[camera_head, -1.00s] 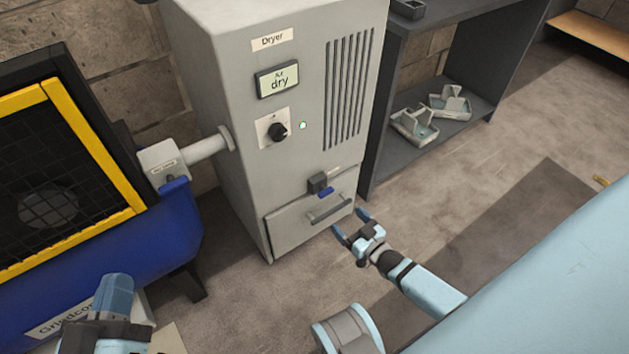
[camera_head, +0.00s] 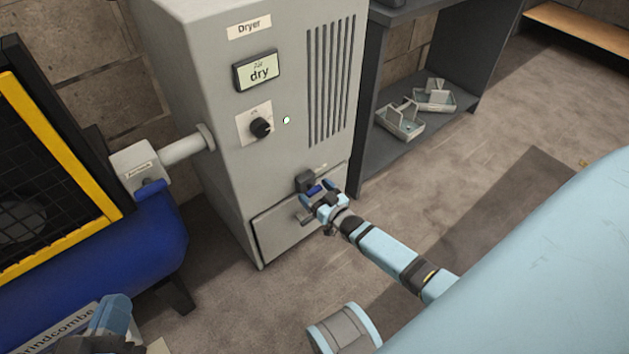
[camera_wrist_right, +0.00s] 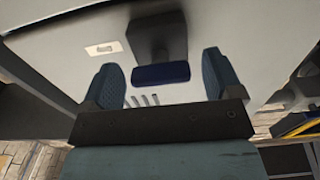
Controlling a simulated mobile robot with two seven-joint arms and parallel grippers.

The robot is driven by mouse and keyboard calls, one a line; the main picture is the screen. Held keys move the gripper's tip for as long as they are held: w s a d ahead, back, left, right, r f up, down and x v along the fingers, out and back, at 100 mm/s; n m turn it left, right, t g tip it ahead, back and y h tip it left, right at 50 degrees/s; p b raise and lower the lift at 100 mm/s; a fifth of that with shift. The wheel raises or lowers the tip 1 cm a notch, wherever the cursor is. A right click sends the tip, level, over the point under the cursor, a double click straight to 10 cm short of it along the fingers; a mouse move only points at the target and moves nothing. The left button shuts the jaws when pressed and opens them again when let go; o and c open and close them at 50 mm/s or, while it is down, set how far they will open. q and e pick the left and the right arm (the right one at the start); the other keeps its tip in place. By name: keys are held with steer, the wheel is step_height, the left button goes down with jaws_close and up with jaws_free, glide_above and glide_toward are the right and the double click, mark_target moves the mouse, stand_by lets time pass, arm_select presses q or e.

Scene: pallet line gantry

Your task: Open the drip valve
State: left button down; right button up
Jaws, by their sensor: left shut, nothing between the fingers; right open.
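The drip valve is a dark block (camera_head: 304,181) with a blue lever (camera_head: 316,190), low on the front of the grey dryer (camera_head: 195,110). In the right wrist view the dark block (camera_wrist_right: 157,32) and the blue lever (camera_wrist_right: 161,73) lie between the two fingers. My right gripper (camera_head: 318,193) is open at the valve, one finger on each side of the lever with gaps, not closed on it. It also shows in the right wrist view (camera_wrist_right: 162,66). My left gripper (camera_head: 113,312) is shut and empty at the lower left, far from the valve.
A drawer front (camera_head: 275,228) with a handle, partly hidden by my right gripper, lies just below the valve. A blue machine (camera_head: 140,235) stands left; a dark shelf (camera_head: 440,125) with trays stands right.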

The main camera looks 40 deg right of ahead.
steer(key=shift+w, duration=0.4)
steer(key=c, duration=0.9)
